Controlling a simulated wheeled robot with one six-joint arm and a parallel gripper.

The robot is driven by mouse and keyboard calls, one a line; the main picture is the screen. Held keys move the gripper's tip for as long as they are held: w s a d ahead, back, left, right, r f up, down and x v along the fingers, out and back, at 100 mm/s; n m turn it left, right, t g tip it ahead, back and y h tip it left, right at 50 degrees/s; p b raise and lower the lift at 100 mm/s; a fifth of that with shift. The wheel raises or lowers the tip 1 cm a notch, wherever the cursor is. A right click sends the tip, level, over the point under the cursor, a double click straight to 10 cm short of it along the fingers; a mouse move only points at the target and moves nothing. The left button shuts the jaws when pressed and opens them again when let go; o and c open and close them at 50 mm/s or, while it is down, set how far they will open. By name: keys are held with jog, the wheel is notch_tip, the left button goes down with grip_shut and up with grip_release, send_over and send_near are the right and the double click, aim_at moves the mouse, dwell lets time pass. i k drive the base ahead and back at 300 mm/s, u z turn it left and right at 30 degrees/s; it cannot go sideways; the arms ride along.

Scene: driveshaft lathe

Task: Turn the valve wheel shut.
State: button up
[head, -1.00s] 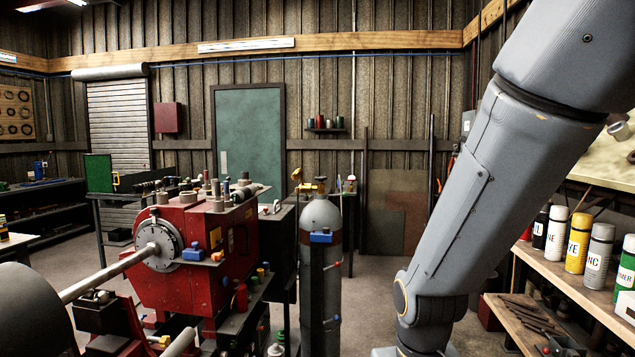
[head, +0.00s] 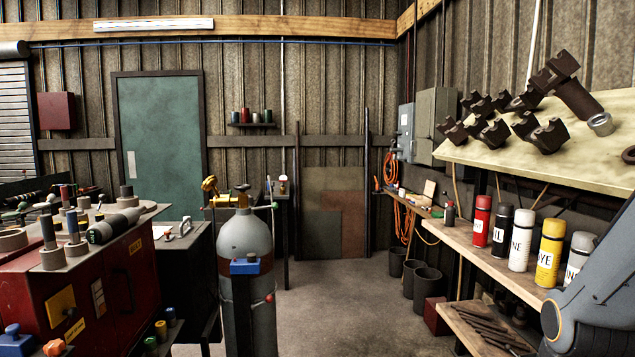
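A grey gas cylinder (head: 245,235) stands upright left of the middle in the head view, with a brownish band below its shoulder. A small brass valve (head: 242,197) with a dark top sits on the cylinder's neck. A yellow fitting (head: 209,185) is beside it on the left. I cannot make out clearly which part is the valve wheel or how far it is turned. My gripper is not in view; only a grey link of my arm shows at the lower right edge.
A red machine (head: 115,270) with tools on top is at the left, near the cylinder. A wooden shelf (head: 455,228) with spray cans runs along the right. Bare floor (head: 345,300) lies between the cylinder and the shelf. A green door (head: 160,140) is behind.

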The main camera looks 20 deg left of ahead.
aim_at(240, 188)
jog(key=z, duration=0.35)
jog(key=i, duration=1.05)
jog(key=u, duration=0.4)
jog(key=i, duration=1)
jog(key=u, duration=0.75)
